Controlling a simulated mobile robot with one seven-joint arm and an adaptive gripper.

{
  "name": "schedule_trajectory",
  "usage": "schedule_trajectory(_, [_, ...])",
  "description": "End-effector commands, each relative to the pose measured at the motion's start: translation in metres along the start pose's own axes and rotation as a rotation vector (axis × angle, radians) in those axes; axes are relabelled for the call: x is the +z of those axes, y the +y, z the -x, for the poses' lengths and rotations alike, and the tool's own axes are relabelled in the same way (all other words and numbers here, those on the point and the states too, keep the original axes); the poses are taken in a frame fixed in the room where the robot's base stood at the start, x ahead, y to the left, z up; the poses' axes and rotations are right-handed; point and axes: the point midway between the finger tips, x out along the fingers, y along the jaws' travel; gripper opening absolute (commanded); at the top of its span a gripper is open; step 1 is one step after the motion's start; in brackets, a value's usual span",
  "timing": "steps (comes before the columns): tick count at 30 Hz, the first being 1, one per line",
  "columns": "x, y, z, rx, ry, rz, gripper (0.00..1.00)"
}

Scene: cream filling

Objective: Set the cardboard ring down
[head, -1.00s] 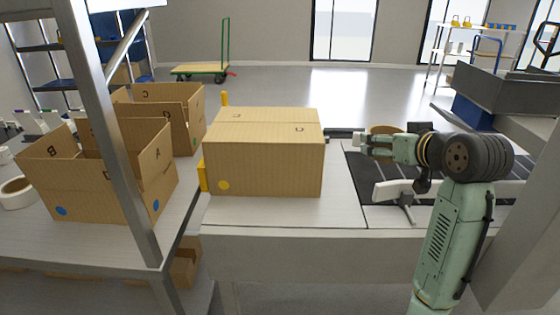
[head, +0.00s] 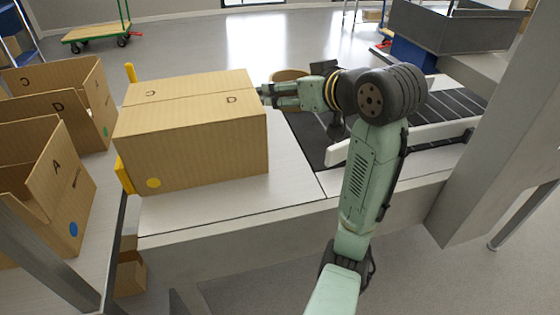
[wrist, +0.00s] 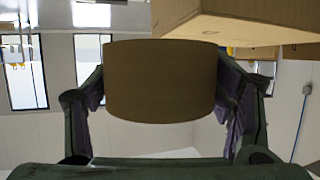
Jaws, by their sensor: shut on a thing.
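The brown cardboard ring (wrist: 160,80) fills the space between my two fingers in the wrist view. My gripper (head: 267,96) is shut on it. In the head view the ring (head: 290,74) shows only as a brown rim behind and above my gripper; the rest is hidden. The gripper points left, with its fingertips at the right edge of the closed cardboard box (head: 195,130) in the picture. I cannot tell whether the fingers touch the box or what is under the ring.
The closed box stands on a pale work surface (head: 220,205). Open cardboard boxes (head: 45,180) stand to the left. A dark roller conveyor (head: 450,108) with a pale side rail (head: 400,140) lies to the right. Yellow posts (head: 124,175) stand at the box's left side.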

Motion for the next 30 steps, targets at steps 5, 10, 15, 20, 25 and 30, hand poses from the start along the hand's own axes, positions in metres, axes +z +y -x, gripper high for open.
schedule_trajectory(5, [0.044, -0.001, -0.018, -0.002, -0.004, -0.005, 0.54])
schedule_trajectory(10, [0.083, 0.0, -0.034, -0.002, -0.004, -0.006, 0.54])
schedule_trajectory(15, [0.123, 0.0, -0.05, -0.002, -0.004, -0.006, 0.54])
schedule_trajectory(20, [0.15, 0.0, -0.062, -0.001, -0.002, -0.003, 0.54])
schedule_trajectory(25, [0.163, 0.0, -0.068, 0.0, -0.001, 0.0, 0.54])
schedule_trajectory(30, [0.185, 0.0, -0.077, -0.001, -0.003, -0.004, 0.54])
